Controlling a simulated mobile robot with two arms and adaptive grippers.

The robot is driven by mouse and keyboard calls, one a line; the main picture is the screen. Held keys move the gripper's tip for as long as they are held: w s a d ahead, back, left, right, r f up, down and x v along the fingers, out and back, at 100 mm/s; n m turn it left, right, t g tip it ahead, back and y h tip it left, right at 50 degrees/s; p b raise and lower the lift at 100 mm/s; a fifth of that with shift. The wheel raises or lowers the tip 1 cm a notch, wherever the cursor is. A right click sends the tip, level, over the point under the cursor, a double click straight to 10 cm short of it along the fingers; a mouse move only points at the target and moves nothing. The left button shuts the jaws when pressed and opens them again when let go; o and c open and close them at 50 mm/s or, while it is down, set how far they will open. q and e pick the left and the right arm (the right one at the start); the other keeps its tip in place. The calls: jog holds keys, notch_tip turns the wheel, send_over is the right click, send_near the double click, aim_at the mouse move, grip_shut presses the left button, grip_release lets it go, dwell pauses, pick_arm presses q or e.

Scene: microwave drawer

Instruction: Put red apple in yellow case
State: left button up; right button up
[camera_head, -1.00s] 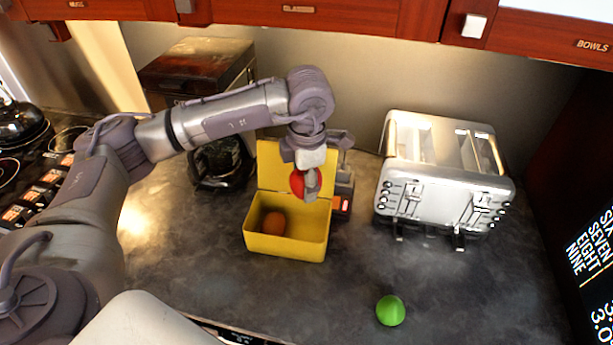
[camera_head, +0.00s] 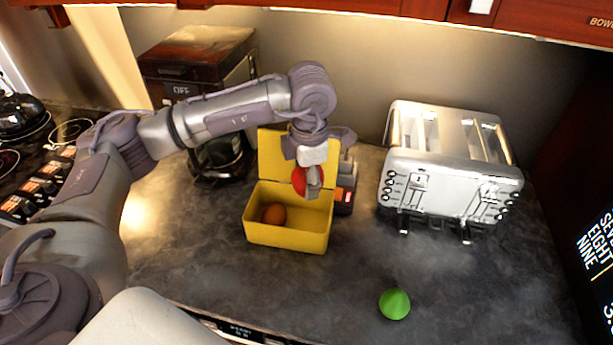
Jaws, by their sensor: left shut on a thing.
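The yellow case (camera_head: 285,237) stands open on the dark counter, its lid raised at the back. A brownish-orange round thing (camera_head: 274,214) lies inside it at the left. My left gripper (camera_head: 308,183) is shut on the red apple (camera_head: 299,179) and holds it over the back right part of the case, in front of the lid. The fingers hide part of the apple. I cannot tell exactly how high it is above the case floor. My right gripper is not in view.
A silver toaster (camera_head: 447,175) stands to the right of the case. A coffee maker (camera_head: 200,70) stands behind at the left. A dark device (camera_head: 345,188) sits just right of the case. The front counter is mostly clear.

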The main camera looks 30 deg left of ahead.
pick_arm(q)
notch_tip(320, 180, down, 3)
jog(key=shift+f+b, duration=0.1)
jog(key=shift+b, duration=1.05)
notch_tip(320, 180, down, 5)
jog(key=b, duration=0.4)
notch_tip(320, 180, down, 6)
jog(key=b, duration=0.5)
jog(key=shift+r, duration=0.25)
jog(key=o, duration=1.4)
jog(key=shift+o, duration=0.2)
jog(key=shift+r+p, duration=3)
jog(key=shift+r, duration=2.55)
